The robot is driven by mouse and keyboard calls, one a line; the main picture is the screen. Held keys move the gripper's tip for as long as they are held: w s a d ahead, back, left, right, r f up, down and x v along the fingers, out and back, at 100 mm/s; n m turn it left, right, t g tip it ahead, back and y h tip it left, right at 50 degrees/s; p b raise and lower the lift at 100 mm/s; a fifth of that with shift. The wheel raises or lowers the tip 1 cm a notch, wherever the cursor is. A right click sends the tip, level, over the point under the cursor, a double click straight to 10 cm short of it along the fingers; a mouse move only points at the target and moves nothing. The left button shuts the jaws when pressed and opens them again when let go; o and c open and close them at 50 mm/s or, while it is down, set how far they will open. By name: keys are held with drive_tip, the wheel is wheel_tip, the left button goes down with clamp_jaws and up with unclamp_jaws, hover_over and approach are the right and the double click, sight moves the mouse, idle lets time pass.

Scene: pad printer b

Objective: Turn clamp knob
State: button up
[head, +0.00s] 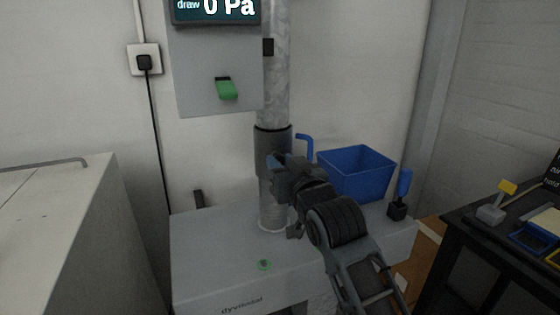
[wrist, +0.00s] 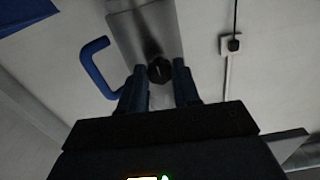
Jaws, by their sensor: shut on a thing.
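A dark round clamp knob (wrist: 159,69) shows in the wrist view, between the two fingertips of my gripper (wrist: 159,82). The fingers are shut on its sides. In the head view my gripper (head: 281,166) is at the dark clamp collar (head: 263,145) around the upright metal pipe (head: 275,95). The knob is hidden there by my gripper and arm. A blue bent handle (head: 306,140) sticks out to the right of the collar, and it also shows in the wrist view (wrist: 90,65).
A blue bin (head: 345,185) stands on the grey cabinet (head: 205,245), right of the pipe. A blue-handled lever (head: 402,188) stands at its right. A panel with a green switch (head: 226,90) and a display reading 0 Pa is above left. A dark table (head: 470,240) is at right.

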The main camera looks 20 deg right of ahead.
drive_tip(key=shift+n, duration=0.7)
drive_tip(key=shift+n, duration=1.1)
drive_tip(key=o, duration=0.6)
drive_tip(key=shift+s, duration=0.1)
drive_tip(key=s+p, duration=0.2)
drive_tip(key=s, duration=0.3)
drive_tip(key=shift+f, duration=0.1)
